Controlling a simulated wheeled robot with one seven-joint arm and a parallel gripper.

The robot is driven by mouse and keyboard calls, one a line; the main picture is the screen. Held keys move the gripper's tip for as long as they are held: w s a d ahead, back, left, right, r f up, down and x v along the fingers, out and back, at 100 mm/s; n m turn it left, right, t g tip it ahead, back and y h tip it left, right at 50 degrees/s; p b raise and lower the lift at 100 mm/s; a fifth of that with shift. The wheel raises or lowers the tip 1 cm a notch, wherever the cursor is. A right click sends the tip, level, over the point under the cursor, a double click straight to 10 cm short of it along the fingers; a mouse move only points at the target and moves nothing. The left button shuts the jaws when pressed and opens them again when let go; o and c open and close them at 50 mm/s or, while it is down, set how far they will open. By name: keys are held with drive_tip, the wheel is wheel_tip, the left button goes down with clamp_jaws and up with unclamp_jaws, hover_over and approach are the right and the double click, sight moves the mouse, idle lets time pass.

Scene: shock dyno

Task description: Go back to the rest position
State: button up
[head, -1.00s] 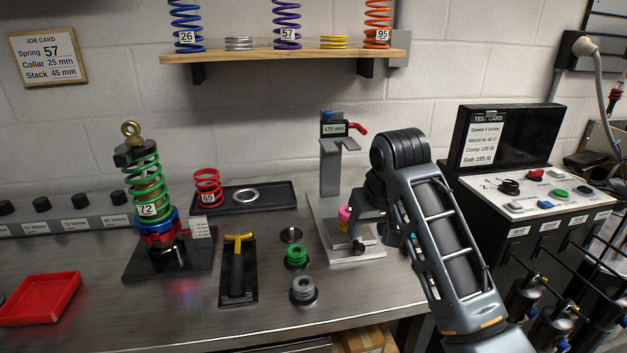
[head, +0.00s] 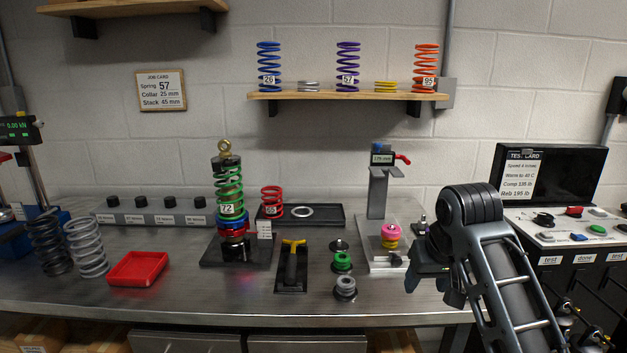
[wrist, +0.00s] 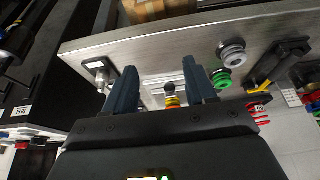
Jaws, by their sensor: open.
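My gripper (head: 428,281) is in front of the bench's right part in the head view, just right of the small height-gauge stand. Its two fingers (wrist: 157,92) stand apart in the wrist view, with nothing held between them. A pink and yellow stack (head: 390,236) sits on the gauge stand's base (head: 378,262), to the left of my gripper. The yellow part also shows beyond the fingers in the wrist view (wrist: 172,101). Part of my gripper is hidden behind my own arm in the head view.
The shock with a green spring (head: 229,190) stands on the bench at centre left. Green (head: 343,262) and grey (head: 345,287) ring stacks stand left of the gauge. A red tray (head: 138,269) lies farther left. The test console (head: 560,225) is at the right.

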drive_tip(key=s+a+f+t+y, duration=0.15)
drive_tip(key=s+a+f, duration=0.25)
drive_tip(key=s+f, duration=0.7)
drive_tip(key=s+a+f+t, duration=0.1)
drive_tip(key=s+f+t, duration=0.2)
drive_tip(key=s+f, duration=0.7)
drive_tip(key=s+d+r+m+t+h, duration=0.1)
drive_tip(key=s+r+t, duration=0.15)
drive_tip(key=s, duration=0.75)
drive_tip(key=s+d+r+t, duration=0.1)
drive_tip(key=s+r, duration=0.3)
drive_tip(key=s, duration=0.5)
drive_tip(key=s+d+r+n+t, duration=0.1)
drive_tip(key=s+d+r+t, duration=0.1)
drive_tip(key=s+r, duration=1)
drive_tip(key=shift+s+d+r, duration=0.2)
drive_tip(key=shift+d+r, duration=0.05)
drive_tip(key=shift+d, duration=0.25)
